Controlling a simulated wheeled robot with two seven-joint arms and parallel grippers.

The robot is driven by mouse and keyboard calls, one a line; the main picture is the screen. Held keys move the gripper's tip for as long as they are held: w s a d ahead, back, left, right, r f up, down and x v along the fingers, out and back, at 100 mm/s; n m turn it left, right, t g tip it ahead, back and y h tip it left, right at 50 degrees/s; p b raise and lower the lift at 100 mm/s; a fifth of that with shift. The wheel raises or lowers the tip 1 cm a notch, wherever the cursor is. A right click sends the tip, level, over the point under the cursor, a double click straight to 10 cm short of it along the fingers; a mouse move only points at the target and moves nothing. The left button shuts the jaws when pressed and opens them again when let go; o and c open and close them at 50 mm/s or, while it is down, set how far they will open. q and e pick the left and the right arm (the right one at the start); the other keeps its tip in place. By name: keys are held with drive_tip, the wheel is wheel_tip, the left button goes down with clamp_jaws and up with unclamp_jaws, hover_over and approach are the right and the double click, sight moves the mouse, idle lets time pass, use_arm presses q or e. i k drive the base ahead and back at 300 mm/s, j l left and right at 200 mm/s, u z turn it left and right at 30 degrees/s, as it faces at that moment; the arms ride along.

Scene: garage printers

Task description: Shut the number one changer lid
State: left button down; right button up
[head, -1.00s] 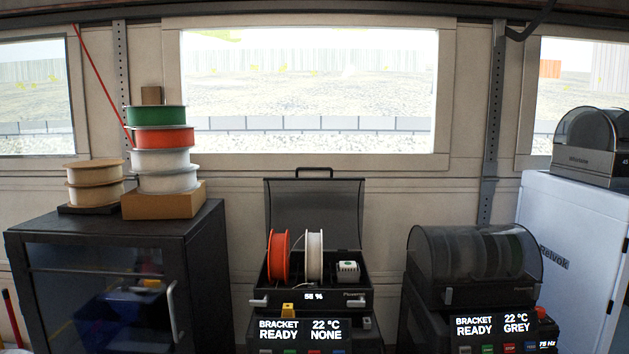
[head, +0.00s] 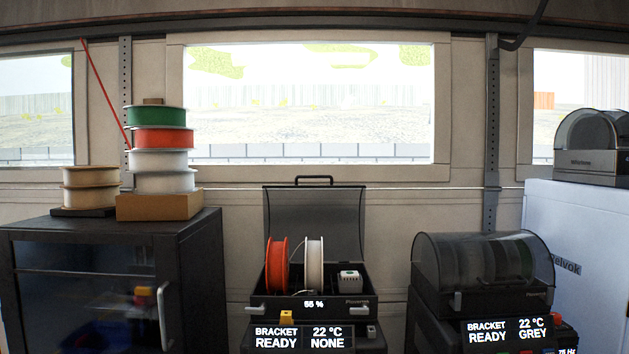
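The changer with its lid up stands in the middle on a printer whose screen (head: 298,338) reads BRACKET READY, 22 °C, NONE. Its smoky clear lid (head: 314,220) stands upright at the back, with a dark handle (head: 314,180) on its top edge. In the open changer box (head: 335,306) are an orange spool (head: 277,264), a white spool (head: 314,264) and a small white block (head: 349,280). The box display reads 55 %. No number one mark is legible on it. Neither of my grippers is in view.
A second changer (head: 480,272) at right has its rounded lid down, above a screen reading GREY. A dark cabinet (head: 90,270) at left carries stacked spools (head: 160,160). A white cabinet (head: 575,240) at far right carries another closed changer (head: 592,145). A gap separates the two middle printers.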

sight(335, 214)
drive_tip(key=i+j+z, duration=0.15)
drive_tip(key=i+j, duration=0.15)
drive_tip(key=j, duration=0.15)
drive_tip(key=i+j+z, duration=0.2)
drive_tip(key=j, duration=0.25)
drive_tip(key=i, duration=0.1)
